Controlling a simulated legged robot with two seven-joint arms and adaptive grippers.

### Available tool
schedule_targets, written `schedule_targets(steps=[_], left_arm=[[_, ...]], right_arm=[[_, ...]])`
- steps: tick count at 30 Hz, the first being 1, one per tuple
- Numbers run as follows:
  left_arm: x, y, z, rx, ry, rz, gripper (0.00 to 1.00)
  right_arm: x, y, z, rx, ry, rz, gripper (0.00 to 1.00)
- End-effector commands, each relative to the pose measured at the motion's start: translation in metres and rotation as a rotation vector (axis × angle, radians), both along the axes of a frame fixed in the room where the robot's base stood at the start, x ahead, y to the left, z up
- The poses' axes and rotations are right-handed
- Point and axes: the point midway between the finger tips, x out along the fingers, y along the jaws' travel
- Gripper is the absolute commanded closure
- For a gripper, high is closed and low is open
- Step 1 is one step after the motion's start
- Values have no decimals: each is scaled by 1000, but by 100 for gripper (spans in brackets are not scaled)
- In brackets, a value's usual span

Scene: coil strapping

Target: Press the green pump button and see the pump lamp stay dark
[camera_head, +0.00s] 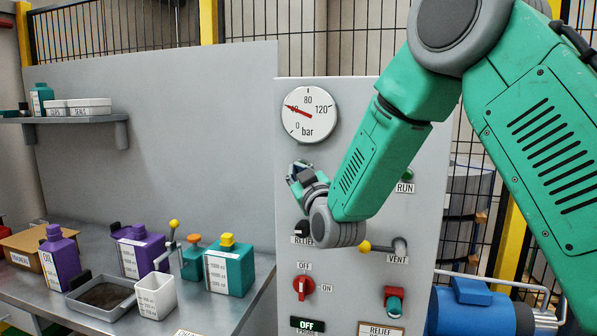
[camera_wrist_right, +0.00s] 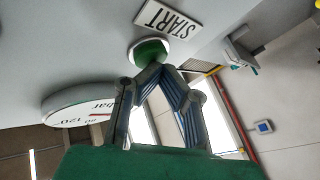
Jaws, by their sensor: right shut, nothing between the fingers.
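The green button (camera_wrist_right: 148,52) in its white ring shows in the right wrist view beside a START label (camera_wrist_right: 167,18). My right gripper (camera_wrist_right: 160,70) is shut and empty, its fingertips at the button's edge; I cannot tell whether they touch or press it. In the head view my right gripper (camera_head: 297,172) is at the grey panel (camera_head: 345,100) below the gauge and hides the button. My left gripper is not in view.
The gauge (camera_head: 309,114) reads about 40 bar. Below my wrist are the RELIEF knob (camera_head: 302,227), yellow-ended VENT lever (camera_head: 380,247), red OFF/ON switch (camera_head: 303,288) and an OFF display (camera_head: 308,325). A bench (camera_head: 255,290) with bottles stands left; a blue motor (camera_head: 470,305) is right.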

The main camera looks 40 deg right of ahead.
Motion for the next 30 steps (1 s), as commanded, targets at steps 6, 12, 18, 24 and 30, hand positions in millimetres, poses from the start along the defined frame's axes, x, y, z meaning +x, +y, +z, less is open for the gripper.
schedule_targets(steps=[6, 12, 18, 24, 30], left_arm=[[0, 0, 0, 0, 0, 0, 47], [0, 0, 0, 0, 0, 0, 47], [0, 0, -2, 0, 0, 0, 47], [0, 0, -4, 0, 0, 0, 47], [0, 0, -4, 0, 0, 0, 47]], right_arm=[[1, -2, 0, 0, -2, -1, 100], [1, -1, 0, 0, -1, 0, 100], [-4, 5, -1, 0, 0, 0, 100], [-11, 12, -1, 1, -2, 0, 100], [-12, 13, 0, 1, -2, 0, 100]])
